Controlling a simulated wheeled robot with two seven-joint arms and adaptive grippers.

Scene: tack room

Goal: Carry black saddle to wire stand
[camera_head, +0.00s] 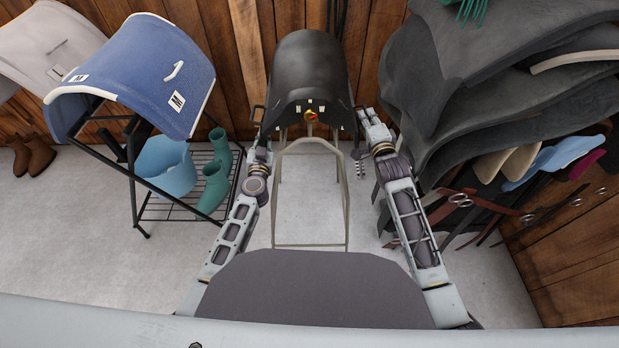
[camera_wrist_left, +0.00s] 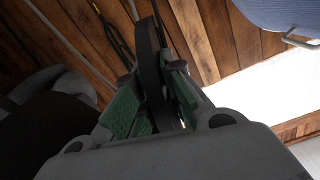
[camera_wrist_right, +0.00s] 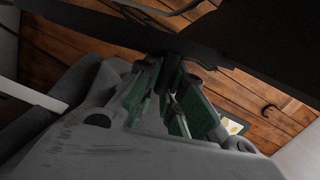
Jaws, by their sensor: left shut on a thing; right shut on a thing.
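The black saddle (camera_head: 308,68) is upright at the top middle of the head view, with its near end over the far part of the wire stand (camera_head: 346,215). I cannot tell whether it rests on the stand. My left gripper (camera_head: 258,116) is at its left side, and in the left wrist view its green pads are shut on a dark strap-like part (camera_wrist_left: 150,65). My right gripper (camera_head: 360,115) is at its right side, shut on a dark part below the saddle's body (camera_wrist_right: 250,45) in the right wrist view. The fingertips are small in the head view.
A blue saddle pad (camera_head: 150,62) lies on a black rack at left, with a blue bucket (camera_head: 166,165) and green boots (camera_head: 213,185) on its shelf. Dark saddles (camera_head: 470,90) and hanging tack crowd the right. A wooden wall (camera_head: 225,50) stands behind; bare floor surrounds the stand.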

